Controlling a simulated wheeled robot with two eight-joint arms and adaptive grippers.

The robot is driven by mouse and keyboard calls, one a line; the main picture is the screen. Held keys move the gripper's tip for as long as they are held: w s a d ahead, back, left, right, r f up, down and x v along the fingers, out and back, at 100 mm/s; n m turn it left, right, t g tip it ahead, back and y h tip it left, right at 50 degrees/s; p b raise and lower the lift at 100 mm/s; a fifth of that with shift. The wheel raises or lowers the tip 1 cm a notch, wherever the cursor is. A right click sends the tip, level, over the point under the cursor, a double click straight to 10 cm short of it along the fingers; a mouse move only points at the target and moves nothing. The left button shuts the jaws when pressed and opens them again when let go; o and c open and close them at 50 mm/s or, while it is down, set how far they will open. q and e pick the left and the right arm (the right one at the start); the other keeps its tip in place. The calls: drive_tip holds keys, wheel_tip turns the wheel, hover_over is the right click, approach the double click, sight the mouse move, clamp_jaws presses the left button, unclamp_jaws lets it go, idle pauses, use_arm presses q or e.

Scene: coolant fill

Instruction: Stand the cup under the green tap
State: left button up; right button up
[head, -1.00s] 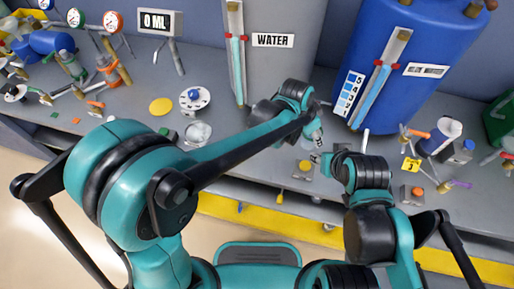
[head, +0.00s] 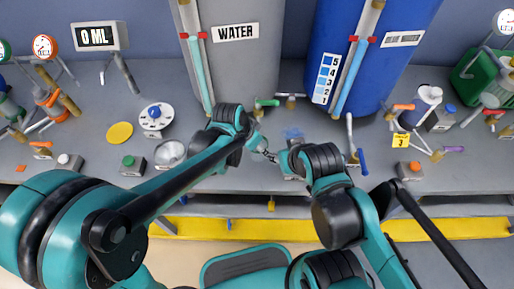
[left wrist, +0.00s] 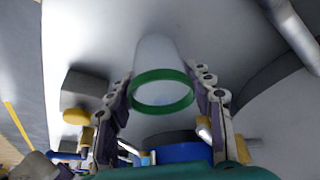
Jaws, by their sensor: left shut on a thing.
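The cup (left wrist: 160,70) is pale and translucent with a green band. In the left wrist view it sits between the two fingers of my left gripper (left wrist: 165,110), which is shut on it. In the head view my left gripper (head: 257,142) is in front of the grey WATER tank, over the bench, with the cup mostly hidden. The green tap (head: 267,102) is at the tank's lower front, just beyond and slightly right of that gripper. My right gripper (head: 271,156) is close beside the left one; its fingers are too small to read.
The blue tank (head: 385,60) stands to the right of the WATER tank (head: 250,65). An orange-handled tap (head: 290,96) lies between them. A 0 ML display (head: 97,37), a yellow disc (head: 120,132) and a round dial (head: 157,117) are at left. A blue-handled lever (head: 361,160) is at right.

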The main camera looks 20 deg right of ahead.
use_arm(q)
drive_tip(key=shift+a+r, duration=0.1)
drive_tip(key=shift+f, duration=0.25)
drive_tip(key=o, duration=1.1)
drive_tip(key=shift+o, duration=0.2)
drive_tip(key=shift+r, duration=0.1)
drive_tip(key=shift+r, duration=0.3)
drive_tip(key=p+v, duration=0.5)
drive_tip(key=v, duration=0.6)
drive_tip(key=shift+s+r+p, duration=0.15)
drive_tip(key=shift+r+p, duration=0.15)
drive_tip(key=shift+r, duration=0.05)
drive_tip(key=shift+a, duration=0.2)
